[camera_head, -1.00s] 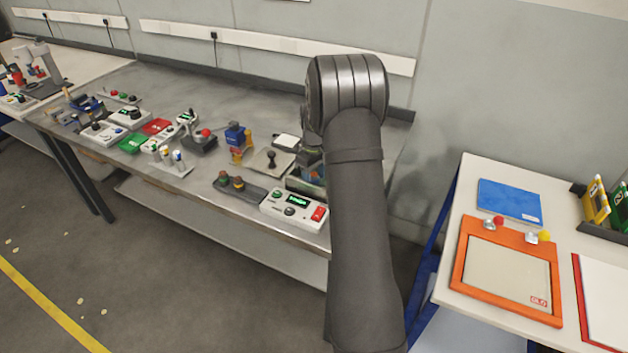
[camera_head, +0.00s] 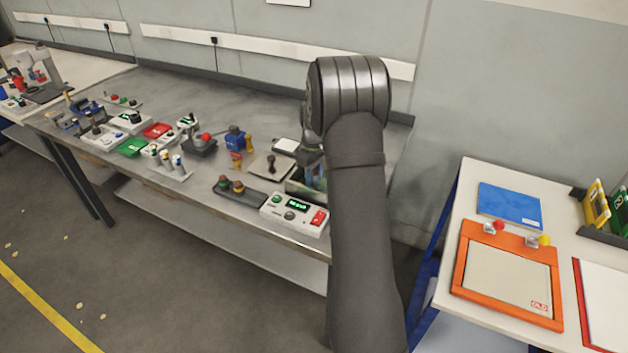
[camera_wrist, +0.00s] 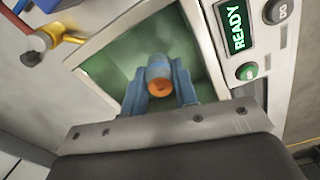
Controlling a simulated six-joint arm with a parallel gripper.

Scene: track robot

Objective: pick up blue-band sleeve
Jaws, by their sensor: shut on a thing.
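In the wrist view, my gripper (camera_wrist: 160,92) has its two blue fingers shut on the sides of a short blue cylinder with an orange round end, which appears to be the blue-band sleeve (camera_wrist: 159,71). The cylinder shows between the fingers, with its orange end toward the camera. Behind it is the green interior of an open container (camera_wrist: 113,68). I cannot tell whether the sleeve touches the container floor. In the head view, my gripper (camera_head: 315,176) is at the container, partly behind my arm, and the sleeve cannot be made out.
A white control box (camera_head: 294,213) with a green READY display stands close in front of the container. A plate with a black knob (camera_head: 271,163) and a blue-and-yellow item (camera_head: 236,140) stand to the left. Several devices crowd the bench's left part. The back of the bench is clear.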

